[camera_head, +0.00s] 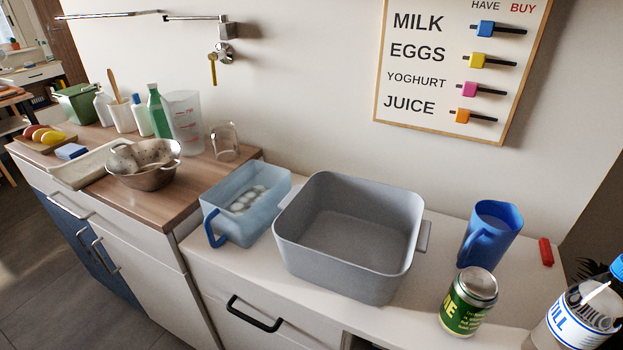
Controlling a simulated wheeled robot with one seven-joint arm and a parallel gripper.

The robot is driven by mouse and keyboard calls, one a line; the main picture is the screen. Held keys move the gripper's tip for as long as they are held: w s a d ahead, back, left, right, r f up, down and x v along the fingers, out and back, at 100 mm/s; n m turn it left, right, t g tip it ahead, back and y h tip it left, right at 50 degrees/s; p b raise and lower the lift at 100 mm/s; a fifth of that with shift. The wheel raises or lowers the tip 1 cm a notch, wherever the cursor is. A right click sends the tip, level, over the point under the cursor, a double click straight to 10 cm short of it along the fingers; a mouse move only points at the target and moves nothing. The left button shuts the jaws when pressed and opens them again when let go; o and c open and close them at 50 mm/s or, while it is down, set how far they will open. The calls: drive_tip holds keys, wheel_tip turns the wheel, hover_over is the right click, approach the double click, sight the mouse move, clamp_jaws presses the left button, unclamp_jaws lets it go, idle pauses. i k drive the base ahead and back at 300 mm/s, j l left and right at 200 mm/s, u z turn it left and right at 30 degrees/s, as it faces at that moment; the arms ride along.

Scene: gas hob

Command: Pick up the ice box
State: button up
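The ice box (222,207) looks to be the translucent light-blue open container on the white counter, left of the large grey bin. Several white rounded pieces (248,198) lie inside it. Its darker blue handle (213,228) is at its front left and faces the counter's front edge. The box stands upright. Its right side is very close to the grey bin; I cannot tell whether they touch. My gripper is not in view.
The empty grey bin (345,262) stands right of the box. Farther right are a blue jug (490,232), a green can (467,303), a red object (546,252) and a blue-capped bottle (580,318). The raised wooden counter (165,203) at left holds a colander (143,165) and a clear glass (225,142).

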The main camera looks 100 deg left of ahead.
sight(239, 209)
drive_tip(key=k+u, duration=0.15)
drive_tip(key=u, duration=2.35)
